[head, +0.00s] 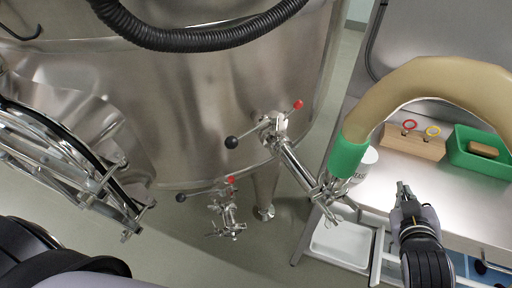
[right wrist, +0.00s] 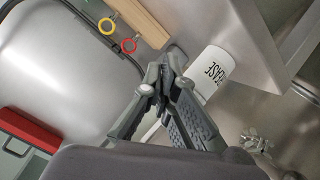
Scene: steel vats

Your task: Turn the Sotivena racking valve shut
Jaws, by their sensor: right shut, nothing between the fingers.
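Two valves show on the steel vat (head: 190,110) in the head view, and no name is readable on either. The upper valve (head: 272,132) has a lever with a black ball at its left end and a red tip at its right. A pipe runs from it down to the green end of a tan hose (head: 430,72). The lower valve (head: 228,212) has a similar lever, lying roughly level. My right gripper (head: 402,188) is shut and empty beside the steel bench, well right of both valves. Its closed fingers (right wrist: 166,75) show in the right wrist view. My left gripper is out of view.
A white cup (head: 366,161) with lettering stands on the bench near my right gripper. A wooden block (head: 415,145) with red and yellow rings and a green tray (head: 470,165) are behind. A white tub (head: 340,243) sits lower. An open round hatch (head: 75,165) is at left.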

